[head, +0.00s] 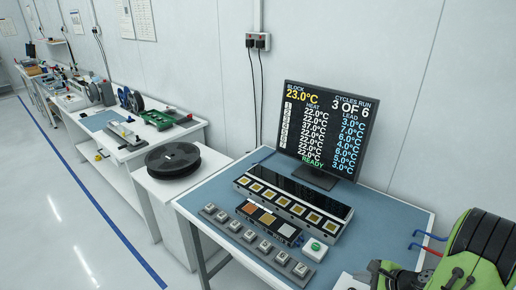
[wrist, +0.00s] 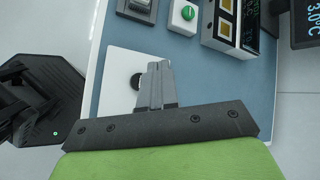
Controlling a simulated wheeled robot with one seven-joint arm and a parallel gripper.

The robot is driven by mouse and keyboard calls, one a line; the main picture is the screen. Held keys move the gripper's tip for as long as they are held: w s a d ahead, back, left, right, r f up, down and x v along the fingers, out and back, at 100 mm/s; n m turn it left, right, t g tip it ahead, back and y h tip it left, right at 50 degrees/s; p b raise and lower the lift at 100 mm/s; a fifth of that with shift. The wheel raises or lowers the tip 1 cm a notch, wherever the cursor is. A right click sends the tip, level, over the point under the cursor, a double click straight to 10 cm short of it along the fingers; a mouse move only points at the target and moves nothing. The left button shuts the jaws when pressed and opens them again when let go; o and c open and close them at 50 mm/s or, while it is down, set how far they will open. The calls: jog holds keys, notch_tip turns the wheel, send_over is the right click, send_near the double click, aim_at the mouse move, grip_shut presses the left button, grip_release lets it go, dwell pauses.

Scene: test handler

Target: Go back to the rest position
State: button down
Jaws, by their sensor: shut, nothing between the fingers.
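My gripper (wrist: 155,85) is shut and empty in the wrist view. Its grey fingers are together over a white plate (wrist: 118,65) at the edge of the blue bench top (wrist: 192,72). A dark round part on the plate shows just left of the fingers; I cannot tell if anything touches. In the head view my green arm enters at the lower right. The test block (head: 292,201) with a row of gold sockets lies on the blue bench, apart from my arm. A green button (head: 315,246) on a white box sits in front of it.
A monitor (head: 321,128) stands at the back of the bench, reading 23.0°C, 3 of 6 and READY. A row of grey switches (head: 257,240) lines the bench front. A black reel (head: 173,158) lies on a white cabinet to the left. The floor (head: 70,215) at left is clear.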

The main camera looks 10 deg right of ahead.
jog(key=a+r+n+g, duration=0.4)
jog(key=a+r+n, duration=1.05)
jog(key=a, duration=0.25)
jog(key=s+a+r+n+h, duration=0.1)
jog(key=s+a+r+n, duration=0.1)
jog(key=s, duration=0.3)
jog(key=s+a+r+n+h, duration=0.1)
jog(key=s+a+r+n, duration=0.1)
jog(key=s+r+n, duration=0.1)
jog(key=s+a+r+n+t+h, duration=0.1)
jog(key=s+a+r+n, duration=0.1)
jog(key=s, duration=0.4)
jog(key=shift+s+r+n, duration=0.3)
jog(key=shift+r+n, duration=0.25)
jog(key=shift+n, duration=0.2)
